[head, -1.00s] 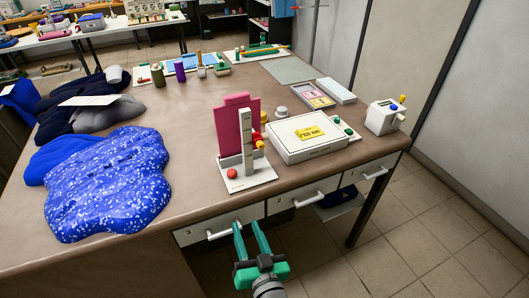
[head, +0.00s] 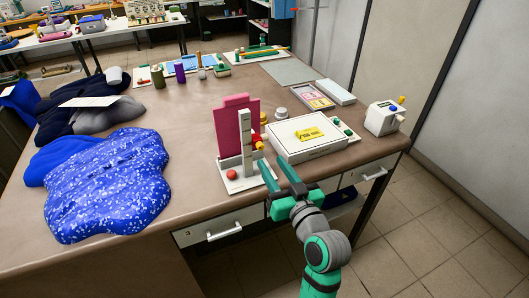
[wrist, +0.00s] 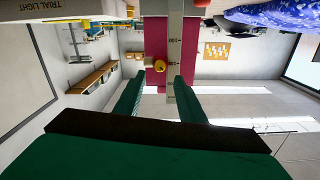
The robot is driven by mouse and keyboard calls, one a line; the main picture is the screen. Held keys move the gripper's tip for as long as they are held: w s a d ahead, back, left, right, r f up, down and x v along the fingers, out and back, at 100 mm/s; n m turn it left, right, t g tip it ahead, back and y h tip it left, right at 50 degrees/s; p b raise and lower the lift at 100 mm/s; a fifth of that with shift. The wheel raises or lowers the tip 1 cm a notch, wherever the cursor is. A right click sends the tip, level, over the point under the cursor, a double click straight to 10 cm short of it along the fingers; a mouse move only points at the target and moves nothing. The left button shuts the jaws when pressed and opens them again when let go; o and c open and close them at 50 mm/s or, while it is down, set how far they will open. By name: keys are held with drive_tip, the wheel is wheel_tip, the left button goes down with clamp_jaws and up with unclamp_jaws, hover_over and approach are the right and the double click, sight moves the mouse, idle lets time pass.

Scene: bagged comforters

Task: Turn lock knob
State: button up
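A white stand (head: 262,180) with a pink panel (head: 226,118) and an upright scale post (head: 246,143) sits near the table's front edge. A red and yellow knob (head: 257,140) is on the post's right side. It also shows in the wrist view (wrist: 160,66), small, against the numbered post. A red ball (head: 232,174) sits at the front left of the stand. My gripper (head: 274,163) is open and empty in front of the stand, low and to the right of the post. In the wrist view the knob appears beyond and between the fingertips, apart from them.
A white box (head: 300,146) with a yellow label lies to the right of the stand. A white device (head: 384,118) with a yellow lever stands at the right corner. Blue bagged comforters (head: 110,185) cover the left of the table. Drawers with handles (head: 224,231) line the front.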

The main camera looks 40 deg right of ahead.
sight(262, 147)
drive_tip(key=x, duration=0.6)
drive_tip(key=shift+w, duration=0.3)
drive_tip(key=shift+d, duration=0.1)
drive_tip(key=shift+s+d, duration=0.1)
drive_tip(key=shift+c, duration=0.9)
clamp_jaws()
